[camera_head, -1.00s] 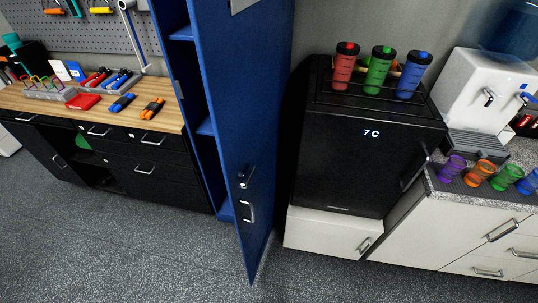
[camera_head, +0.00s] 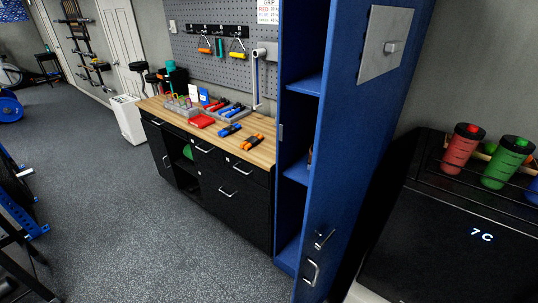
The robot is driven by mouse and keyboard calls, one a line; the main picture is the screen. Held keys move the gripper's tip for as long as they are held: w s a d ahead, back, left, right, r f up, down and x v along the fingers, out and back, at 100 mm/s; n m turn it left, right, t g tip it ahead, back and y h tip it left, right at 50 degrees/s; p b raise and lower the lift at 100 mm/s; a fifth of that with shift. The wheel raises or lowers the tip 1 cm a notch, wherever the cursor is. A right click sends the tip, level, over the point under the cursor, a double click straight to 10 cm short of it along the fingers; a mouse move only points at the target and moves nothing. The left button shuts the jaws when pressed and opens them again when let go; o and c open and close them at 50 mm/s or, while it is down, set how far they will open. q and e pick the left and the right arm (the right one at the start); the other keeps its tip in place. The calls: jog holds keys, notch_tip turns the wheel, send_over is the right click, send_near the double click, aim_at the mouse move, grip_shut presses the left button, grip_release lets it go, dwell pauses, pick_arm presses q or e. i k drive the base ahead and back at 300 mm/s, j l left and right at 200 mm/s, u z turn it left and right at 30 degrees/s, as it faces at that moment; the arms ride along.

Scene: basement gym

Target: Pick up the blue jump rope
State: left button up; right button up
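On the wooden workbench top (camera_head: 262,156) lies a small blue item with a dark band (camera_head: 229,130), beside a similar orange one (camera_head: 252,142). Other blue pieces (camera_head: 235,110) lie in a grey tray behind, next to red ones (camera_head: 216,104). Which of the blue items is the jump rope is too small to tell. Neither of my grippers is in view.
A tall blue locker (camera_head: 345,150) stands right of the bench with its door open. A black fridge (camera_head: 450,250) with red and green bottles (camera_head: 463,148) is at far right. Grey floor (camera_head: 110,190) is clear left of the bench. Rack parts (camera_head: 20,215) stand at left.

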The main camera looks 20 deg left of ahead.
aim_at(229, 129)
jog(key=i+j+u, duration=0.35)
jog(key=j+u, duration=0.15)
jog(key=j, duration=0.15)
jog(key=i+j+u, duration=0.95)
jog(key=l, duration=0.1)
